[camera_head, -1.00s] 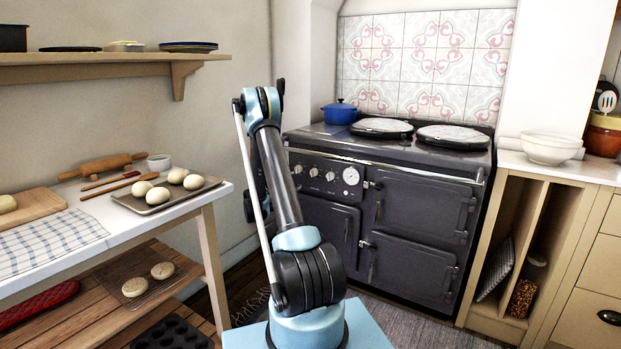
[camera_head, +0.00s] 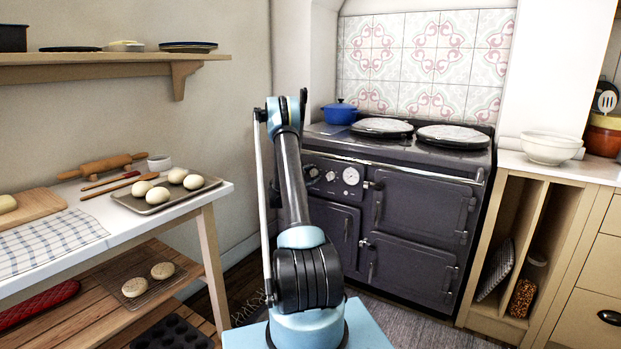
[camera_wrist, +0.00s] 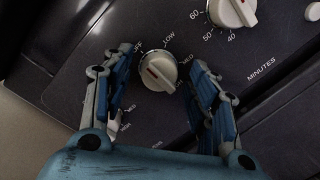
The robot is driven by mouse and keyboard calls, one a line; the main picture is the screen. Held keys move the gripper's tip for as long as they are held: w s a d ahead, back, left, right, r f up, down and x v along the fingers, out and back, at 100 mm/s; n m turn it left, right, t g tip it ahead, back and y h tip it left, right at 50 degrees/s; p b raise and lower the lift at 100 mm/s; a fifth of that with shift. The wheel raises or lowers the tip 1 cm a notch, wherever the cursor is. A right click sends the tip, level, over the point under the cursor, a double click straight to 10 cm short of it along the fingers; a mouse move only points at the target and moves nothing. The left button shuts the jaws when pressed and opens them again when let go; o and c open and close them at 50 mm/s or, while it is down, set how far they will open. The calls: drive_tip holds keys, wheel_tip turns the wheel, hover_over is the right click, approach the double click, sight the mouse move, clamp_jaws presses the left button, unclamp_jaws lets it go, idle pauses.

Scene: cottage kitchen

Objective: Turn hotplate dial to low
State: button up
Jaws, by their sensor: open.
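In the wrist view a white hotplate dial (camera_wrist: 161,73) with a red mark sits on the dark panel. The labels OFF, LOW and MED are printed around its upper side. The red mark is on the dial's left part; I cannot tell exactly which label it points to. My gripper (camera_wrist: 161,56) is open, with one finger on each side of this dial. I see no clear contact. In the head view my gripper is hidden behind my arm, and white dials (camera_head: 330,176) show on the front of the dark range cooker (camera_head: 420,215).
A timer dial (camera_wrist: 232,12) marked in minutes lies up and right in the wrist view. Another dial is partly hidden by my left finger. In the head view a blue pot (camera_head: 340,112) stands on the cooker, and a table with dough balls (camera_head: 178,176) stands left.

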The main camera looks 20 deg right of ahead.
drive_tip(key=shift+w+d, duration=0.1)
drive_tip(key=shift+d, duration=0.1)
drive_tip(key=c, duration=1.1)
drive_tip(key=m, duration=0.6)
drive_tip(key=shift+y, duration=0.3)
drive_tip(key=m, duration=0.5)
drive_tip(key=shift+y, duration=0.3)
